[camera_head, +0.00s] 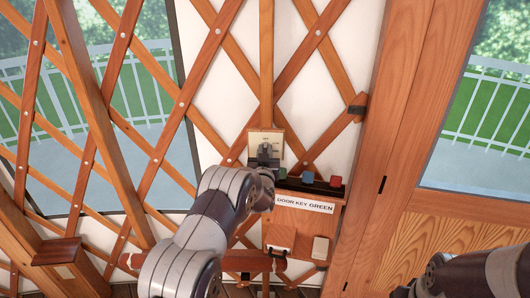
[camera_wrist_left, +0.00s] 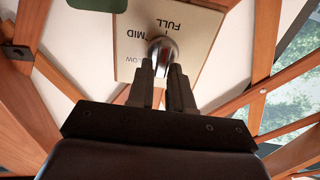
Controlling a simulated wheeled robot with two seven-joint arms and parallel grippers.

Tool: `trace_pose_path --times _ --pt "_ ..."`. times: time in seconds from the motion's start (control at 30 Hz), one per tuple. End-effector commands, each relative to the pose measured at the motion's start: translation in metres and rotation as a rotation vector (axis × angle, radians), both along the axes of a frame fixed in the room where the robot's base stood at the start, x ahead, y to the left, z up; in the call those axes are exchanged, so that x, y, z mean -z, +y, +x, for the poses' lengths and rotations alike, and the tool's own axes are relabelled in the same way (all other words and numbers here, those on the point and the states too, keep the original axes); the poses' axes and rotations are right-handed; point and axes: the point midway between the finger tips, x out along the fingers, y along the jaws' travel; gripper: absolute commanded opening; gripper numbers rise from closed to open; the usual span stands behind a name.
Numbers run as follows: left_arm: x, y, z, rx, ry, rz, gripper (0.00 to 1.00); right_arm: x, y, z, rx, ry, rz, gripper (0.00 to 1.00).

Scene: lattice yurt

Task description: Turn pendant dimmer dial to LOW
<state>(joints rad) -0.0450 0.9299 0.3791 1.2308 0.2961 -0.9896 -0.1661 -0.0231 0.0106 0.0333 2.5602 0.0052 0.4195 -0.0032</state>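The dimmer dial (camera_wrist_left: 162,50) is a rounded metallic knob on a cream plate (camera_wrist_left: 196,45), whose FULL, MID and LOW marks show upside down in the left wrist view. In the head view the plate (camera_head: 277,138) is on the lattice wall, with the dial mostly behind my gripper. My left gripper (camera_wrist_left: 167,72) meets the plate head-on. Its fingers are close together with the dial at their tips, and a reddish strip shows between them. They appear shut on the dial. Where the dial points is hard to read. My right arm is at the lower right; its gripper is not in view.
Below the plate is a wooden box with a "DOOR KEY GREEN" label (camera_head: 304,203) and several coloured blocks, including a blue one (camera_head: 308,177) and a red one (camera_head: 335,181). A wooden door frame (camera_head: 395,130) stands to the right. A small wooden shelf (camera_head: 56,251) is at lower left.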

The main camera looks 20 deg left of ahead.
Motion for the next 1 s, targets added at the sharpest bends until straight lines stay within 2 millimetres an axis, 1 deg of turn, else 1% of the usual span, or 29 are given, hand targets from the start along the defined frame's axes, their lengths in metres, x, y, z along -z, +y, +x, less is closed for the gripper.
trace_pose_path --times 0.03,0.07,0.27,0.37,0.47,0.67,1.0 --pt "0.0 0.0 0.0 0.0 0.0 0.0 0.03 0.0 0.0 0.0 0.0 0.0 0.0 0.0" --pt "0.0 0.0 0.0 0.0 0.0 0.0 0.0 0.0 0.0 0.0 0.0 0.0 0.0 0.0" --pt "0.0 0.0 0.0 0.0 0.0 -0.002 0.0 0.001 0.0 0.0 0.0 0.0 0.0 0.0" --pt "0.002 0.0 0.0 0.0 -0.003 -0.013 0.0 0.004 0.0 0.0 0.0 0.0 0.0 0.0" --pt "0.003 0.001 0.0 0.0 -0.009 -0.038 0.0 0.012 0.0 0.0 0.0 0.0 0.0 0.0" --pt "0.008 0.002 -0.001 0.0 -0.032 -0.149 0.0 0.039 0.0 0.0 0.0 0.0 0.0 0.0" --pt "0.012 0.005 -0.001 0.002 -0.096 -0.453 0.0 0.106 0.0 0.0 0.0 0.0 0.0 0.0"
